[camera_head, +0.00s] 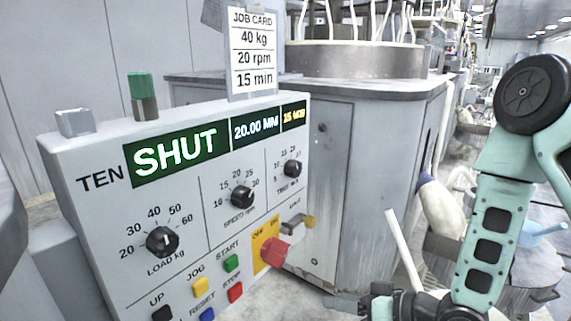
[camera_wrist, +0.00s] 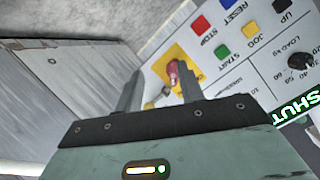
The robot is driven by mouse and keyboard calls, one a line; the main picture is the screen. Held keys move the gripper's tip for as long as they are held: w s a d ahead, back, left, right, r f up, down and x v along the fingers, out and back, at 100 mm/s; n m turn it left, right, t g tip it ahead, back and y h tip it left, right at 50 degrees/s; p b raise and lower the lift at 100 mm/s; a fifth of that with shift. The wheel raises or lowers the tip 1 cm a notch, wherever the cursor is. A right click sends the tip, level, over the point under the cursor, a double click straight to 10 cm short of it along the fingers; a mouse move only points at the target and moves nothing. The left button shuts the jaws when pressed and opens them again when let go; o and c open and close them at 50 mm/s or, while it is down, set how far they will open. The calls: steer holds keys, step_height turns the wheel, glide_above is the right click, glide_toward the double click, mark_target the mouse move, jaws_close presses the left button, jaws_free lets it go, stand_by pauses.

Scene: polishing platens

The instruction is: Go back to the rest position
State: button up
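My gripper (camera_head: 342,302) is low in the head view, to the right of the control panel (camera_head: 110,235) and apart from it. In the wrist view my gripper (camera_wrist: 160,82) has its two fingers spread, with nothing held between them. The red switch handle (camera_head: 275,255) on its yellow OFF/ON plate (camera_head: 262,240) stands out from the panel. In the wrist view the red handle (camera_wrist: 173,72) shows beyond the fingers, near the right one. I cannot tell which way the switch is set.
The panel display (camera_head: 176,152) reads SHUT and 20.00 MM. Load, speed and time knobs (camera_head: 162,241) sit below it. A job card (camera_head: 252,52) reads 40 kg, 20 rpm, 15 min. The grey machine cabinet (camera_head: 365,150) stands behind. A white rod (camera_head: 403,262) stands near my arm.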

steer(key=s+d+r+n+g+h, duration=0.1)
steer(key=s+r+n+g+h, duration=0.1)
steer(key=s+r+g+h, duration=0.5)
steer(key=s+d+r+n+h, duration=0.1)
steer(key=s+r+h, duration=0.35)
steer(key=s, duration=0.75)
step_height(320, 180, up, 30)
steer(key=p, duration=2.9)
steer(key=shift+s+g, duration=0.3)
steer(key=shift+a, duration=0.2)
